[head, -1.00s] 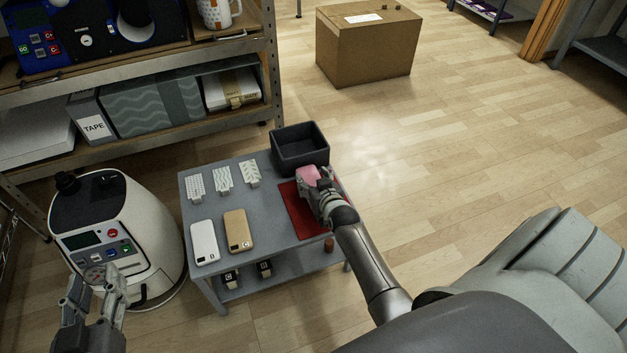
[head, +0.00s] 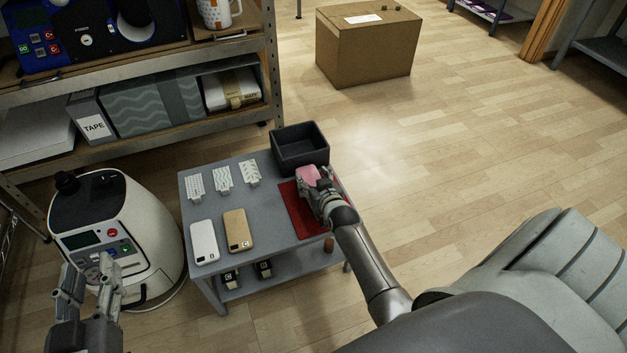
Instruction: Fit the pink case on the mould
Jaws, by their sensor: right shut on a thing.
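The pink case (head: 309,175) is at the right side of the small grey table, above or on the red mat (head: 297,212). My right gripper (head: 322,187) is shut on the pink case; its fingers hide part of it. I cannot tell whether the case touches the mat. My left gripper (head: 91,282) is open and empty at the lower left, in front of the white machine. I cannot make out for certain which thing is the mould; the white machine (head: 113,235) with a screen and coloured buttons stands left of the table.
On the grey table (head: 213,178) are a white case (head: 204,242), a tan case (head: 238,230), several patterned pieces (head: 222,178) and a black bin (head: 299,150). Shelving (head: 180,145) stands behind.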

